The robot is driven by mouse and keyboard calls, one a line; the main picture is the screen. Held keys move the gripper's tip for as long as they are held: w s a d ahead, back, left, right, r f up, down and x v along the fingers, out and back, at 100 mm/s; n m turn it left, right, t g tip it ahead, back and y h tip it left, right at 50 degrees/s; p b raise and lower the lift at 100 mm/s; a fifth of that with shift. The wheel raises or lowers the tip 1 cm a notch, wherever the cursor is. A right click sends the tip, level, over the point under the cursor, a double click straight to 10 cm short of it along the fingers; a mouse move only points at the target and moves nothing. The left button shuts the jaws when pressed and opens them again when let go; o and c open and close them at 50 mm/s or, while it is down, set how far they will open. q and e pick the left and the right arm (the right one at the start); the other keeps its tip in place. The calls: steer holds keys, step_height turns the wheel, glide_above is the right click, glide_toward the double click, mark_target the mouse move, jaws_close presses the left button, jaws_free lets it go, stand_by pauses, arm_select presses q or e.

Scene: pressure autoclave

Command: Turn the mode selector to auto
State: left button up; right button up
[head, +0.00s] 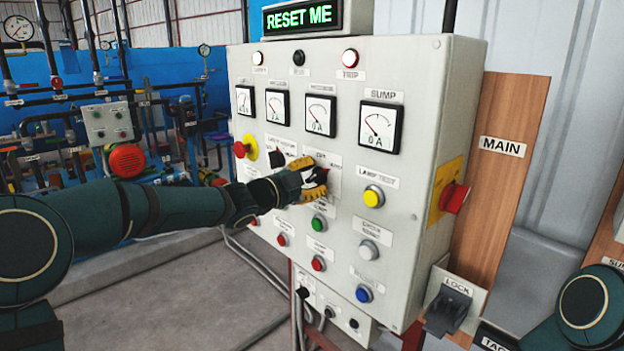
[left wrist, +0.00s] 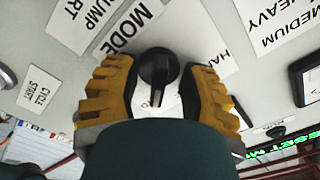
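The mode selector (left wrist: 158,70) is a round black knob with a raised handle, in the upper middle of the left wrist view. A MODE label (left wrist: 124,32) and a partly covered label starting HAN (left wrist: 226,62) lie beside it. My left gripper (left wrist: 160,85) has its yellow fingers on both sides of the knob, with narrow gaps showing, so it looks open around it. In the head view my left gripper (head: 318,182) is at the middle of the panel and hides most of the selector. My right gripper is out of view.
The grey control panel (head: 420,190) carries gauges, lamps and several buttons. A yellow lamp-test button (head: 373,196) is right of the gripper, a green button (head: 318,223) below it, and a red knob on yellow (head: 245,148) to its left. A lock switch (head: 450,308) is lower right.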

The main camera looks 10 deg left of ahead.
arm_select(q)
steer(key=v, duration=1.2)
steer(key=s+d+f+n+g+y, duration=0.15)
steer(key=f+n, duration=0.45)
steer(key=f, duration=0.8)
steer(key=s+d+f+n+g+y, duration=0.1)
steer(key=d+f+n+g+y, duration=0.15)
steer(key=f+n, duration=0.7)
steer(key=s+d+f+n+g+y, duration=0.1)
steer(key=s+f+g, duration=0.3)
steer(key=s+f, duration=0.8)
steer(key=s+d+f+n+g+y, duration=0.2)
steer(key=s+d+f+n+g, duration=0.1)
steer(key=s+f, duration=0.9)
steer(key=shift+d+f+g, duration=0.2)
steer(key=shift+f+g, duration=0.6)
